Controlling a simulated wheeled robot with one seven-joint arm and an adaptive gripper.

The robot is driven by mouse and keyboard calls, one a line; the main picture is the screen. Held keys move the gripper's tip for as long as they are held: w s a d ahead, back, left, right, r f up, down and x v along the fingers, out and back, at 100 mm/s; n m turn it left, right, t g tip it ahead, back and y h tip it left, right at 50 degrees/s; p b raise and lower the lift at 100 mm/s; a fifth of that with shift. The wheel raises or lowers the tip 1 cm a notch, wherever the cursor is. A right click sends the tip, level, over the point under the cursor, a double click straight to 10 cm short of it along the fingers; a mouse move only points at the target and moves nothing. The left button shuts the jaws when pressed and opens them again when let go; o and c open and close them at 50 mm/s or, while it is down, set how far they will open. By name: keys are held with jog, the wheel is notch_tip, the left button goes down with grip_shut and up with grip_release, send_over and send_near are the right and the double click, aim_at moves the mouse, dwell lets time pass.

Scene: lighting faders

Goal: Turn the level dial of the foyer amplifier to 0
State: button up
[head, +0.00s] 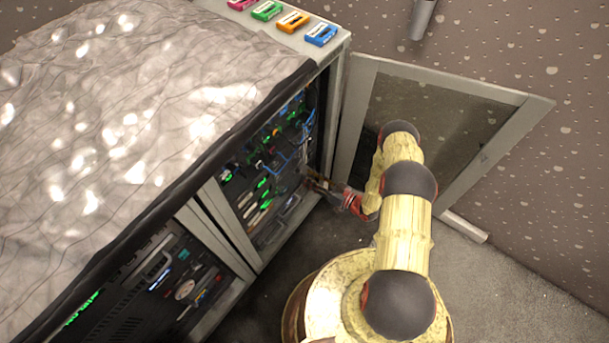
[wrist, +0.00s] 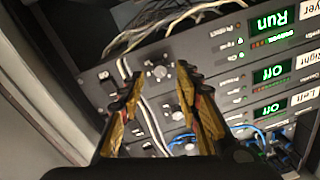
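In the head view my gripper (head: 309,181) is at the open rack front, and the dial cannot be made out.
Units labelled "Right" (wrist: 311,57) and "Left" (wrist: 308,93) lie below in the wrist view, both displays reading "Off". Pale cables (wrist: 148,115) run close to the fingers. Blue cables hang in the rack (head: 243,228).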

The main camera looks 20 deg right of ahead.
aim_at(299, 170)
jog(key=shift+b+x, duration=0.3)
jog(key=shift+x, duration=1.15)
jog(key=shift+c, duration=0.8)
grip_shut()
